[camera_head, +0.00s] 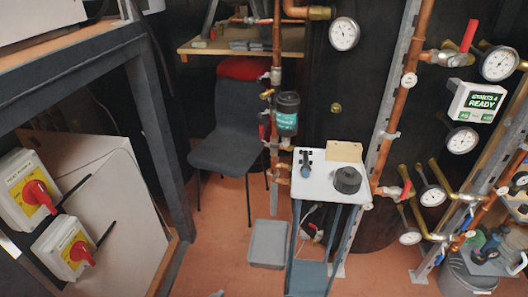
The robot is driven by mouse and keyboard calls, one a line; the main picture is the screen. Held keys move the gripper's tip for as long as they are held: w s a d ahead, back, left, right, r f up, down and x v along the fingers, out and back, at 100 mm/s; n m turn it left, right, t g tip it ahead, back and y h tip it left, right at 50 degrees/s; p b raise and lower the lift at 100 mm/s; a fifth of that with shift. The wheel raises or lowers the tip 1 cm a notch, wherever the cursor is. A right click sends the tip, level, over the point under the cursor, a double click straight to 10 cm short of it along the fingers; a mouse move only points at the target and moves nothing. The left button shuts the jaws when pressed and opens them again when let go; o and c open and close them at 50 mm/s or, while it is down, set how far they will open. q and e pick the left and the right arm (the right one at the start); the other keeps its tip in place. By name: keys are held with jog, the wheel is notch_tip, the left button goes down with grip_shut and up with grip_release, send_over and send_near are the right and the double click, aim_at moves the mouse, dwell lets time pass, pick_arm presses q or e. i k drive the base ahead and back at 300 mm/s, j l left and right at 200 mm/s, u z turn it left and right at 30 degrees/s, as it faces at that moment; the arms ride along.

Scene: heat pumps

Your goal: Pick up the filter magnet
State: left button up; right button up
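A dark filter body (287,113) with a teal label is mounted on the vertical copper pipe near the middle of the view. A short black round piece (347,179) sits on the white top of a small stand (322,185). I cannot tell for sure which of these is or carries the filter magnet. A blue and black tool-like item (306,163) stands on the same top, left of the black piece. Neither of my grippers can be made out in the head view.
A dark chair (233,140) stands behind and left of the stand. A grey tray (268,243) lies on the floor beside it. Pipes with gauges and a display reading READY (474,101) fill the right side. A frame with red switches (40,195) stands left. The front floor is mostly clear.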

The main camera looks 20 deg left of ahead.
aim_at(305, 169)
jog(key=i+j, duration=0.55)
jog(key=i, duration=0.25)
jog(key=i+j+z, duration=0.1)
jog(key=z, duration=0.25)
jog(key=j+z, duration=0.3)
jog(key=i+j+z, duration=0.1)
jog(key=j+z, duration=0.25)
